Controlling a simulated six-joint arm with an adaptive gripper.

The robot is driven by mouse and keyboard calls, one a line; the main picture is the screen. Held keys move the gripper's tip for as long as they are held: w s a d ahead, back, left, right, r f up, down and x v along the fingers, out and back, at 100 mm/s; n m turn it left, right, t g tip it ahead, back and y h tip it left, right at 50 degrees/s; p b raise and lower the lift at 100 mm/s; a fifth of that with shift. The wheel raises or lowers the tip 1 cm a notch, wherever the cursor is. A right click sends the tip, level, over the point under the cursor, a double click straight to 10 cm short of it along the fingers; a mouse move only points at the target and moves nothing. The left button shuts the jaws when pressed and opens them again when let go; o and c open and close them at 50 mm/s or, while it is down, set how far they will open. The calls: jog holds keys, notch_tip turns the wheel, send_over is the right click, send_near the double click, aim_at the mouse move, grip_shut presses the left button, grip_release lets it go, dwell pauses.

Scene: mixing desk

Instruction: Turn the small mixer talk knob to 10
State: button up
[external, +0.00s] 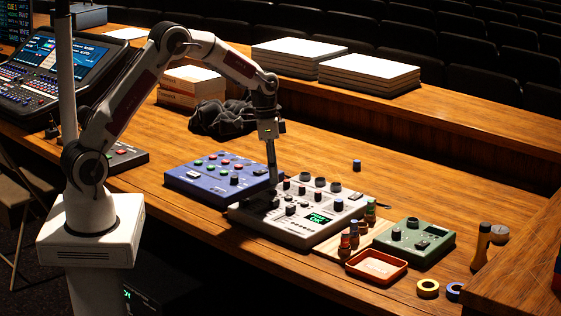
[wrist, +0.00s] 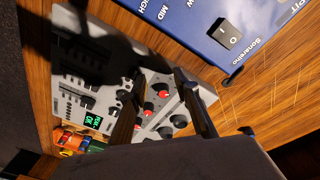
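The small mixer is most likely the pale grey desk unit (external: 300,228) with a lit green display, rows of knobs and faders. It also shows in the wrist view (wrist: 142,70), partly covered by my fingers and a dark shadow. I cannot read a talk label or any knob's setting. Red-capped knobs (wrist: 163,94) and dark knobs lie around and between my fingers in the wrist view. My gripper (external: 272,181) points down over the rear left part of the unit. Its two dark fingers (wrist: 158,77) stand apart with nothing visibly held. I cannot tell whether the tips touch the panel.
A blue box (external: 222,180) with knobs and a rocker switch (wrist: 226,34) stands close on the left. A green box (external: 413,243), a red tray (external: 377,266) and small bottles (external: 349,240) stand on the right. Black cloth or cable (external: 222,117) lies behind. The desk at back right is mostly clear.

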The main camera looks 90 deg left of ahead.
aim_at(302, 186)
jog(key=d+n, duration=0.1)
jog(key=n, duration=0.1)
jog(key=w+d+r+n+y, duration=0.1)
jog(key=shift+w+n+g+y, duration=0.15)
jog(key=shift+n+g+y, duration=0.15)
jog(key=shift+n, duration=0.1)
jog(key=d+n, duration=0.1)
jog(key=w+d+r+n+y, duration=0.1)
jog(key=n, duration=0.1)
jog(key=shift+w+r, duration=0.2)
jog(key=shift+w, duration=0.05)
jog(key=n, duration=0.1)
jog(key=w+d+r+n+y, duration=0.1)
jog(key=shift+w+d+r+n, duration=0.15)
jog(key=shift+w+d+n, duration=0.15)
jog(key=shift+n, duration=0.1)
jog(key=shift+w+d+r+n+t+y, duration=0.35)
jog(key=shift+w+d+r+n, duration=0.2)
jog(key=shift+n, duration=0.3)
jog(key=shift+w+d+r+n+t+y, duration=0.4)
jog(key=shift+d+n, duration=0.2)
jog(key=shift+n, duration=0.25)
jog(key=shift+f, duration=0.1)
jog(key=shift+x, duration=3.8)
grip_shut()
